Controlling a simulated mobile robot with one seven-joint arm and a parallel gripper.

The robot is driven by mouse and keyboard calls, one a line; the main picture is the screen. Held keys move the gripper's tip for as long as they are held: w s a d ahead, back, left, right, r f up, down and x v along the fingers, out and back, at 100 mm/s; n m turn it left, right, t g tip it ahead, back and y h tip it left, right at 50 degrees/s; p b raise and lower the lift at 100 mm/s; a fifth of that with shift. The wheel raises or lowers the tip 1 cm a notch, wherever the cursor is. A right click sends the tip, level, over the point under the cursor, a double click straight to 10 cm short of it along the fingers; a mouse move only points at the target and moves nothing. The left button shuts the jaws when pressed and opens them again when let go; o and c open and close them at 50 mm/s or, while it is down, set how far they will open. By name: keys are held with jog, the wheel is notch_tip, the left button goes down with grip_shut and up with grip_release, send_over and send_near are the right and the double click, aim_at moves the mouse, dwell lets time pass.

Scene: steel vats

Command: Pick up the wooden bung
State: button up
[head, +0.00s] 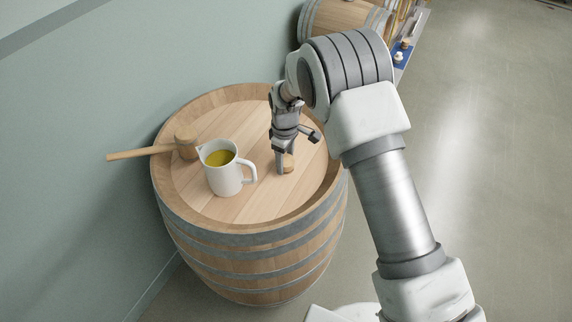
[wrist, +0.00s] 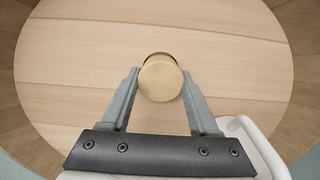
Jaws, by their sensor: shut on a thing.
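The wooden bung (head: 289,162) is a small pale wooden plug at the barrel top, right of the middle. In the wrist view its round end (wrist: 160,80) sits between the two finger tips. My gripper (head: 284,168) points down and is shut on the bung, with a finger on each side. A dark edge shows behind the bung's far side in the wrist view. I cannot tell whether the bung is clear of the barrel head.
The upright barrel (head: 262,240) has a raised rim around its head. A white jug (head: 224,178) of yellow liquid stands left of my gripper. A wooden mallet (head: 186,145) lies across the left rim. A wall is at left; another barrel (head: 340,18) lies behind.

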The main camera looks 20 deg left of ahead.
aim_at(286, 161)
grip_shut()
jog(key=shift+r, duration=0.55)
jog(key=r, duration=0.1)
jog(key=r+b, duration=0.1)
jog(key=r, duration=0.1)
jog(key=shift+s+d+r, duration=0.2)
jog(key=s+d+r+b, duration=0.2)
jog(key=s+d+r, duration=0.4)
jog(key=s+d, duration=0.1)
jog(key=shift+s+d+r, duration=0.25)
jog(key=shift+s, duration=0.35)
jog(key=o, duration=0.7)
grip_release()
grip_shut()
